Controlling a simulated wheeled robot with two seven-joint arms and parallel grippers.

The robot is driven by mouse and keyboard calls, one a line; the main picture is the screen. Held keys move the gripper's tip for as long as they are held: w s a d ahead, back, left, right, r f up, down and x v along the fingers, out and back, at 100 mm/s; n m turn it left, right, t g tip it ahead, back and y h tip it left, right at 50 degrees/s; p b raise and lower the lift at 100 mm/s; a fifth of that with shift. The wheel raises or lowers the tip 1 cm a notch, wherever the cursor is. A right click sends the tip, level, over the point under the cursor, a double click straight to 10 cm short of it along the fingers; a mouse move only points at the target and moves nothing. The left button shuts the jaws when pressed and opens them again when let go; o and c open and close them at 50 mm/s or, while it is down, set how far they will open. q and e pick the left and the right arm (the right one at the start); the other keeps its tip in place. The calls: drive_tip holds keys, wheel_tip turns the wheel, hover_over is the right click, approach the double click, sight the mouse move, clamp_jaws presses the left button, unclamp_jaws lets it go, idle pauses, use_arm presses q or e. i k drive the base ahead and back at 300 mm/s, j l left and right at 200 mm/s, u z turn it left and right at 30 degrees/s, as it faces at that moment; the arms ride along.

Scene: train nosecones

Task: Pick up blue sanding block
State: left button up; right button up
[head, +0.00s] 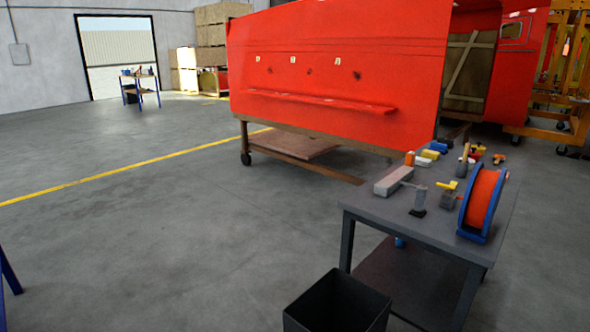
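I cannot make out a blue sanding block for certain. A grey work table (365,207) at the right carries several small tools. Among them are a long light-grey block (393,181), a grey upright tool with a dark base (419,200), a small yellow-topped item (447,186), and yellow and white pieces (432,152) farther back. A small blue patch (400,242) shows just below the tabletop; I cannot tell what it is. Neither of my grippers is in view.
A reel (482,203) with orange hose and blue frame stands on the table's right. A black bin (337,303) stands before it. A red panel on a wheeled frame (330,75) is behind. A far bench (140,78) holds small items. Floor at left is mostly clear.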

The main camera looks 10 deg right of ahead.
sight(435, 146)
drive_tip(key=i+j+u, duration=0.45)
drive_tip(key=i, duration=0.55)
drive_tip(key=i+l+u, duration=0.1)
drive_tip(key=i+u, duration=0.3)
drive_tip(key=i, duration=0.6)
drive_tip(key=i+l+z, duration=0.2)
drive_tip(key=i+z, duration=0.7)
drive_tip(key=i, duration=0.15)
drive_tip(key=i+j+z, duration=0.15)
drive_tip(key=i+z, duration=0.3)
drive_tip(key=i+j+z, duration=0.4)
drive_tip(key=i, duration=0.15)
drive_tip(key=i+l+z, duration=0.15)
drive_tip(key=i+z, duration=0.25)
drive_tip(key=i, duration=0.25)
drive_tip(key=i+z, duration=0.4)
drive_tip(key=i, duration=0.25)
drive_tip(key=i+j+z, duration=0.4)
drive_tip(key=i, duration=0.2)
drive_tip(key=i+l, duration=0.05)
drive_tip(key=l, duration=0.05)
